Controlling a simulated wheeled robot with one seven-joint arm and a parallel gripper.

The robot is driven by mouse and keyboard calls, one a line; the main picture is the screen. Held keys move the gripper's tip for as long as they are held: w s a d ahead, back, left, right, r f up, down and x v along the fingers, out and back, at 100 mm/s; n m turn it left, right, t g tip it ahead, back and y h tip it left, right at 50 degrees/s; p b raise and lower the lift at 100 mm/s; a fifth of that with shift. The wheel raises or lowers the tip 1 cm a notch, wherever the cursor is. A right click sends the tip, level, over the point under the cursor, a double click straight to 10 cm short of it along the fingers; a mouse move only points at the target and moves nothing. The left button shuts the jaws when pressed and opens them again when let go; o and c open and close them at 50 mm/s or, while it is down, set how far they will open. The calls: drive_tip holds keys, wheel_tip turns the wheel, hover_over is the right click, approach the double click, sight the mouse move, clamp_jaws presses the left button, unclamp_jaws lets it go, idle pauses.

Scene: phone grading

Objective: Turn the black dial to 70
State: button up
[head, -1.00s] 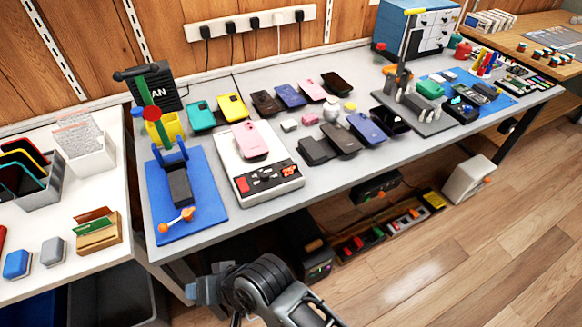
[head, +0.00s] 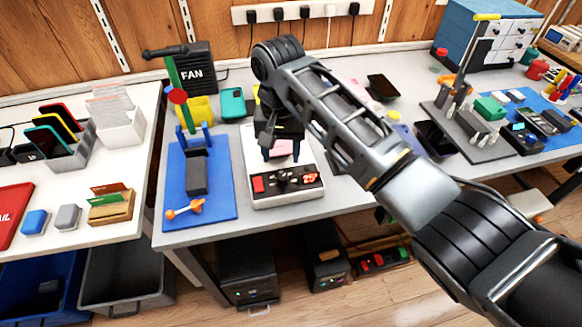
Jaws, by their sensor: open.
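The white device (head: 252,160) stands on the grey bench. Its dark front panel has a red button (head: 258,184) at the left, a small black dial (head: 281,179) in the middle and a red display (head: 310,178) at the right. The dial's setting and the display's digits are too small to read. My gripper (head: 282,157) is open and points down over the device, behind the panel in the picture. Its two fingers appear on either side of the pink phone (head: 283,148), which is partly hidden. I cannot tell whether they touch it.
The blue mat (head: 222,207) with a dark block and orange-handled tool lies left of the device. A green lever stand and black FAN box (head: 192,70) are behind it. My arm covers much of the bench to the right, hiding several phones.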

sight(283, 177)
drive_tip(key=shift+w+d, duration=0.1)
wheel_tip(283, 177, down, 8)
drive_tip(key=shift+r, duration=0.2)
drive_tip(key=shift+c, duration=0.2)
clamp_jaws()
idle(0.5)
